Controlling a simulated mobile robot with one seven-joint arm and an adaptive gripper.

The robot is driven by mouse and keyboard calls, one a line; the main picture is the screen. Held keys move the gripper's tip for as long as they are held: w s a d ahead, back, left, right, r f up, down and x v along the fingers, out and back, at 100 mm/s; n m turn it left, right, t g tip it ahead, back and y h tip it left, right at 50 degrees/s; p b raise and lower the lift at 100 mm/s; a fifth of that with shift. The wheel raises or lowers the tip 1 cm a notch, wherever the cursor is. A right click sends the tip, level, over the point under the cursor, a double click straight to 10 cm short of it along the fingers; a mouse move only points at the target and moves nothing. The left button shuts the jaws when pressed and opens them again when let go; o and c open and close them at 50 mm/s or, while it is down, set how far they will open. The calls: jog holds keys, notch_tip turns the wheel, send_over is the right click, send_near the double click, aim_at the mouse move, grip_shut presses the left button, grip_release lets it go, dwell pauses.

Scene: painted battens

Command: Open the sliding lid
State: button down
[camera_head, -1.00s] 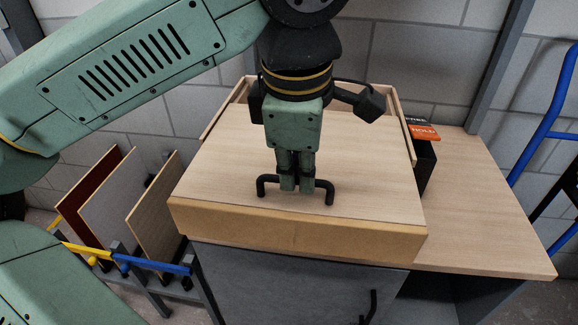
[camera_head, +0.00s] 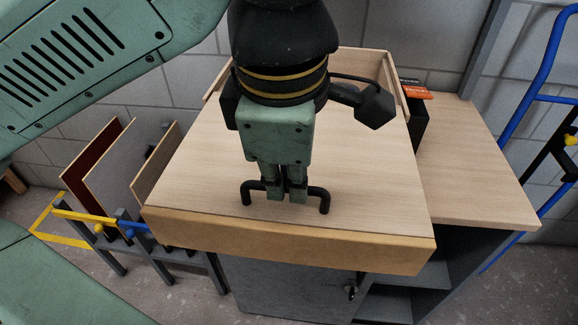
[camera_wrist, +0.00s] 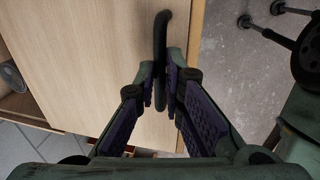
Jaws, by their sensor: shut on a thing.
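The sliding lid (camera_head: 330,175) is a pale wooden panel on top of a wooden box, with a thick front edge (camera_head: 300,243). A black bar handle (camera_head: 324,198) stands on the lid near that front edge. My gripper (camera_head: 287,192) points down over the handle and is shut on the middle of its bar. In the wrist view the handle (camera_wrist: 161,35) runs between the two fingers of my gripper (camera_wrist: 164,90). Part of the handle is hidden behind the fingers. Behind the lid, the box's side rails and back wall (camera_head: 362,62) show, with an opening partly hidden by my arm.
A wooden worktop (camera_head: 470,190) lies to the right, with a black box with an orange label (camera_head: 413,95) on it. A rack with upright boards (camera_head: 110,165) stands at left. A blue metal frame (camera_head: 535,80) is at far right. A grey cabinet (camera_head: 285,290) is below.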

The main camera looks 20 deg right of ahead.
jog(key=c, duration=1.7)
grip_release()
jog(key=r, duration=0.4)
jog(key=s+r, duration=0.1)
jog(key=r, duration=0.3)
jog(key=s+a+r, duration=0.1)
jog(key=r, duration=0.2)
jog(key=shift+r, duration=0.4)
